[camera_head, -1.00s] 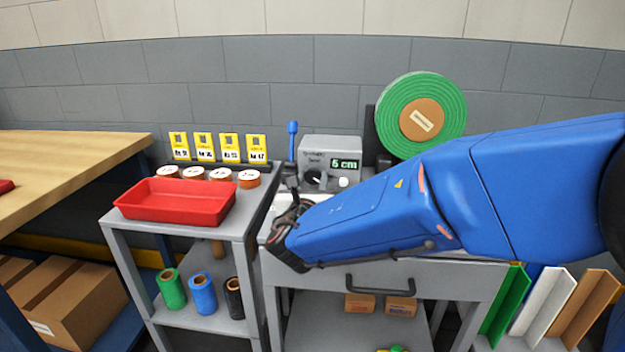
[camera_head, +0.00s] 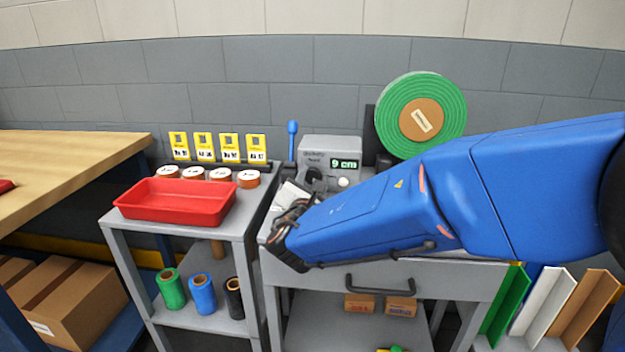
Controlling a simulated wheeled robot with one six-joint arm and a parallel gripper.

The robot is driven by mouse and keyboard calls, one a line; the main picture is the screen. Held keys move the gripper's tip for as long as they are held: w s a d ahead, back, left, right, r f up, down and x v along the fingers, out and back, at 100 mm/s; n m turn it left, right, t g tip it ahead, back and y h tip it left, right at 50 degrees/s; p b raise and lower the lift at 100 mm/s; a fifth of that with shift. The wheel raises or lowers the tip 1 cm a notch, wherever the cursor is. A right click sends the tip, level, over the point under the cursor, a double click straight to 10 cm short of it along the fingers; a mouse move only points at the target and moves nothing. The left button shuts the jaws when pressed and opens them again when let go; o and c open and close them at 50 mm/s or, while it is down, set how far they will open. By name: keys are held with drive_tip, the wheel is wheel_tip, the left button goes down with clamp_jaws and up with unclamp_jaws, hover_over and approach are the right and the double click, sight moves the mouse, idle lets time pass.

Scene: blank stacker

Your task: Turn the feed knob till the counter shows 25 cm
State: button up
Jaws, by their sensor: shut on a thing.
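The feed knob (camera_head: 314,177) is a dark round knob on the front of the grey feeder unit (camera_head: 331,144). The counter (camera_head: 345,163) beside it reads 9 cm in green. My gripper (camera_head: 302,190) reaches up to the knob from the front left and is shut on it. The wrist and a pale part at the fingers hide the lower left of the knob, so the fingertips show poorly. A large green roll (camera_head: 449,110) with a brown core stands behind my blue arm at the right.
A blue-handled lever (camera_head: 292,135) stands just left of the unit. A white button (camera_head: 343,183) sits right of the knob. A red tray (camera_head: 174,204), labelled rolls and yellow cards (camera_head: 229,147) are on the left cart.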

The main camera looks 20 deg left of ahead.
idle(0.3)
drive_tip(key=o, duration=1)
drive_tip(key=shift+o, duration=0.2)
drive_tip(key=v, duration=1.7)
drive_tip(key=shift+s+f, duration=0.1)
drive_tip(key=shift+s, duration=0.15)
